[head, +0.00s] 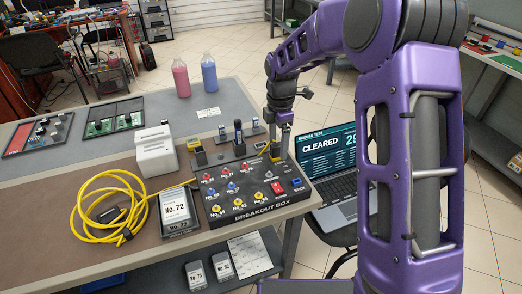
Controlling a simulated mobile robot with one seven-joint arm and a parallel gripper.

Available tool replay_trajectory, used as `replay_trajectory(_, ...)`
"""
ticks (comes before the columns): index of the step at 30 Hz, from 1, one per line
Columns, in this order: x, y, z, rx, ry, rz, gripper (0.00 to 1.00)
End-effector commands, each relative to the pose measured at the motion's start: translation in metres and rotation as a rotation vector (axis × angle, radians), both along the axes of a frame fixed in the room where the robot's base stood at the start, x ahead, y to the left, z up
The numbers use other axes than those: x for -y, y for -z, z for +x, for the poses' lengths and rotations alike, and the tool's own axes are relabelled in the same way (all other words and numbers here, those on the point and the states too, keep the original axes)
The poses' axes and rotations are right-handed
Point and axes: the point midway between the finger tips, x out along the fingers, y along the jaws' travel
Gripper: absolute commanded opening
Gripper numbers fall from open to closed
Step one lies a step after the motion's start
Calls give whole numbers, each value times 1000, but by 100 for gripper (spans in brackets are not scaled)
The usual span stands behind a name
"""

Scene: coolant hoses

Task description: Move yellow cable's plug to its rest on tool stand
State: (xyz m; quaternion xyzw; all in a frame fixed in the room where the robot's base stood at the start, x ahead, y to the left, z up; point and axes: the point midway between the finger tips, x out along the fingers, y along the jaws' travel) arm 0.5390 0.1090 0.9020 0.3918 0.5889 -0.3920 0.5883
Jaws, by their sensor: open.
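The yellow cable (88,208) lies in a loose coil on the brown mat, and one length runs right to the top edge of the No. 72 unit (175,209). The tool stand (225,143) is a low grey strip behind the breakout box (250,190), with dark upright tools on it. My gripper (277,143) points down at the box's back right corner, open. A small yellow and black piece (274,151) shows just below or between its fingers; I cannot tell if they touch. Which yellow piece is the cable's plug is unclear.
Pink (181,78) and blue (209,74) bottles stand behind. A laptop (333,178) reading CLEARED is right of the box. The mat behind the tools has free room.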

Motion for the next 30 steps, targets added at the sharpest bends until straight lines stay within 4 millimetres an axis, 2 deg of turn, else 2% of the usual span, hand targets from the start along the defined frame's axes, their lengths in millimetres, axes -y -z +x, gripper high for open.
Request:
replay_trajectory(1,0,8,0,-1,0,0,82)
replay_trajectory(6,0,17,0,0,0,-1,82)
replay_trajectory(30,0,16,0,0,-1,-1,82)
